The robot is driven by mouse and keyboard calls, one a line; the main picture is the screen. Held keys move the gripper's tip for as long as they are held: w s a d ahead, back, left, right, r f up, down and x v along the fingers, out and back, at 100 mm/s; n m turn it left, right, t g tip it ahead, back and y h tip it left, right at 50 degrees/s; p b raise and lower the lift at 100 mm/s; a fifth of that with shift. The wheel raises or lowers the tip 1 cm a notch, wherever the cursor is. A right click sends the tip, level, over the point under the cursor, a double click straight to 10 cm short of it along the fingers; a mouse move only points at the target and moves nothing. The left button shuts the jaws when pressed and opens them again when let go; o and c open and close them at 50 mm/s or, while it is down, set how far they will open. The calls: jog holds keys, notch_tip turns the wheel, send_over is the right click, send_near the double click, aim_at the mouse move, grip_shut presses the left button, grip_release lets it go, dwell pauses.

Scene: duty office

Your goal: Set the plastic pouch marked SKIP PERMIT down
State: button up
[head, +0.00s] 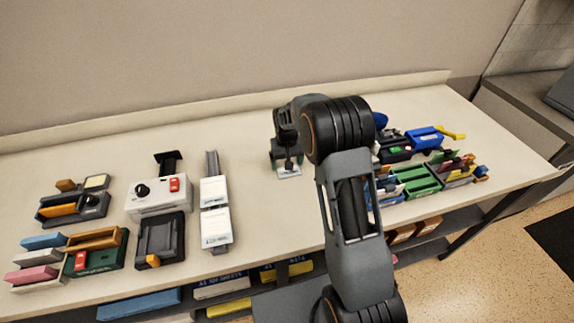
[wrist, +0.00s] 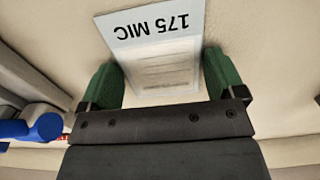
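My gripper (head: 287,163) points down just above the table, left of my arm. In the wrist view my gripper (wrist: 162,85) has its two green fingers wide apart, with a flat pale pouch (wrist: 155,50) between them. In the head view the pouch (head: 289,171) shows as a small pale patch under the gripper, at or near the tabletop. Its far end is hidden by the gripper body.
The long table (head: 255,225) is bare around the gripper. To the left stand a white label device (head: 160,200), a black holder (head: 160,240) and a white stand (head: 215,210). Green trays (head: 415,182) and a blue box (head: 424,138) crowd the right. A wall rises behind.

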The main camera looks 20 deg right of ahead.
jog(key=c, duration=0.5)
jog(key=shift+c, duration=0.2)
jog(key=shift+r, duration=0.15)
